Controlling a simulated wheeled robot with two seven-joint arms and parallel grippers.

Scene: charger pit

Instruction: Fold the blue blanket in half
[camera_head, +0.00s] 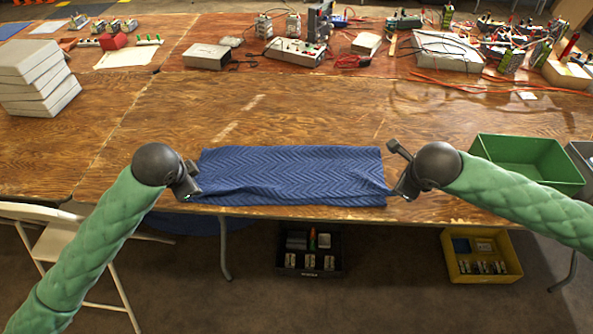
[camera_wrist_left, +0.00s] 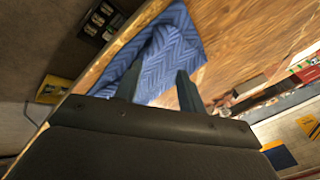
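The blue blanket (camera_head: 290,172), with a zigzag pattern, lies as a wide strip along the table's front edge. Its front part is rumpled, with a raised crease running along it. In the left wrist view the blanket (camera_wrist_left: 172,50) shows a folded-over or bunched part near the edge. My left gripper (camera_head: 191,181) is at the blanket's left end, fingers apart. In the left wrist view its two fingers (camera_wrist_left: 158,85) are spread with the blanket beyond them. My right gripper (camera_head: 400,170) is at the right end, fingers apart, with the lower finger close to the front right corner.
A green bin (camera_head: 528,160) stands at the right on the wooden table (camera_head: 290,115). Stacked pale blocks (camera_head: 38,80) are at the left. Electronics and cables lie along the back. A black crate (camera_head: 310,262) and a yellow crate (camera_head: 482,268) are below. The table behind the blanket is clear.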

